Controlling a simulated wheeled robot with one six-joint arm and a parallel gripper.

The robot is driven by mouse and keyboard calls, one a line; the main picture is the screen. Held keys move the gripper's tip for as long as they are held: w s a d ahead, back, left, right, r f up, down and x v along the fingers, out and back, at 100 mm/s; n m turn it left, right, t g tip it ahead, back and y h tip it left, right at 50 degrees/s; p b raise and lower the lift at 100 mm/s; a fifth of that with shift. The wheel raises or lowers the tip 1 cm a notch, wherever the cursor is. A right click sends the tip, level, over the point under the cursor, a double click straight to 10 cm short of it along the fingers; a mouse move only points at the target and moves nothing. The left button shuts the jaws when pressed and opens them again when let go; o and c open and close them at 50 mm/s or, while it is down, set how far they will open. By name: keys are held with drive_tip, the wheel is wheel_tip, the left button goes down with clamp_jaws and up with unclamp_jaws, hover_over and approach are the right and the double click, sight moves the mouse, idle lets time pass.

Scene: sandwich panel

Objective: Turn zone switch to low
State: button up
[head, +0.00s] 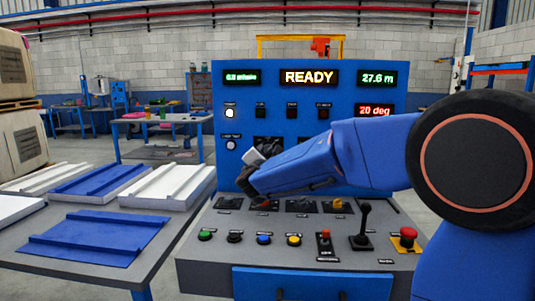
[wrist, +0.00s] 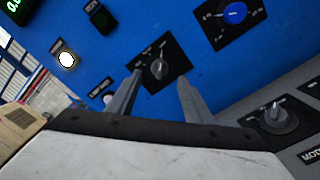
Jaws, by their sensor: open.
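In the wrist view a grey rotary knob (wrist: 158,68) on a black plate sits on the upright blue panel, between and beyond my fingertips. Its small markings and label are too small to read, so I cannot confirm that it is the zone switch. My gripper (wrist: 158,82) is open and empty, its two grey fingers on either side of the knob in the picture; I cannot tell whether they touch it. In the head view my gripper (head: 262,158) is in front of the panel's left-middle part and hides that knob.
A blue knob (wrist: 235,14) is up and right, and another grey knob (wrist: 276,119) is on the sloped console. The console (head: 205,245) carries several buttons, a black lever (head: 363,225) and a red button (head: 407,235). A table with panels (head: 95,235) stands left. The display reads READY (head: 309,77).

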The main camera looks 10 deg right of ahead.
drive_tip(key=v, duration=1)
drive_tip(key=shift+s, duration=0.35)
